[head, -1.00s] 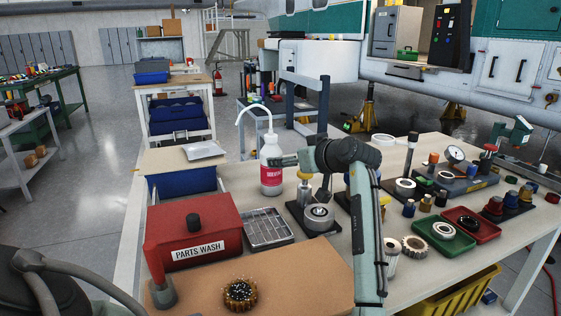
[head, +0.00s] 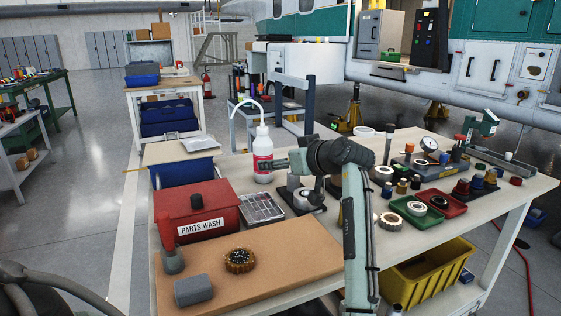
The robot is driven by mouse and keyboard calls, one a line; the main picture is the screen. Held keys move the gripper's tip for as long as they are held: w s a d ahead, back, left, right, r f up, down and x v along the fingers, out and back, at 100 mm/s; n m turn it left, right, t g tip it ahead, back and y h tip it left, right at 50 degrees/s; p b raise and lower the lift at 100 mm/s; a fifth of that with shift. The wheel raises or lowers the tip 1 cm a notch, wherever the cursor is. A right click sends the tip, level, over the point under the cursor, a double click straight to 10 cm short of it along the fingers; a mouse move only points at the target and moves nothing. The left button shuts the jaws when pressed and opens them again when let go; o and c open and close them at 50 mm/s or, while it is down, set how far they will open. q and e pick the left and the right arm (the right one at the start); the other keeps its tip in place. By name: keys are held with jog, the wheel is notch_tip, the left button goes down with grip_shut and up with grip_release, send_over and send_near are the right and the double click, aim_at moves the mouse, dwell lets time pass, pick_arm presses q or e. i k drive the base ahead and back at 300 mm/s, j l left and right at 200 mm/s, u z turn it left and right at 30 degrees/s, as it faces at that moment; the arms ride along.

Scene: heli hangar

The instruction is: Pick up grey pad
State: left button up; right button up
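The grey pad (head: 193,290) is a small rounded grey block. It lies flat on the brown mat (head: 300,247) at the table's near left, in front of the red PARTS WASH box (head: 192,208). My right arm rises through the middle of the head view. Its gripper (head: 272,163) points left at the white squeeze bottle (head: 262,145), well behind the pad. Its fingers overlap the bottle's right edge; I cannot tell whether they touch it or how far they are apart. My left gripper is not in view; dark parts, probably of my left arm, show at the bottom left.
A dark toothed ring (head: 240,260) with small bits stands on the mat, right of the pad. A grey post (head: 172,259) stands just behind the pad. A metal tray (head: 262,208) sits beside the red box. The mat's right part is clear.

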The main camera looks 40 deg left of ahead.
aim_at(195, 289)
jog(key=k+l, duration=1.35)
jog(key=l, duration=0.1)
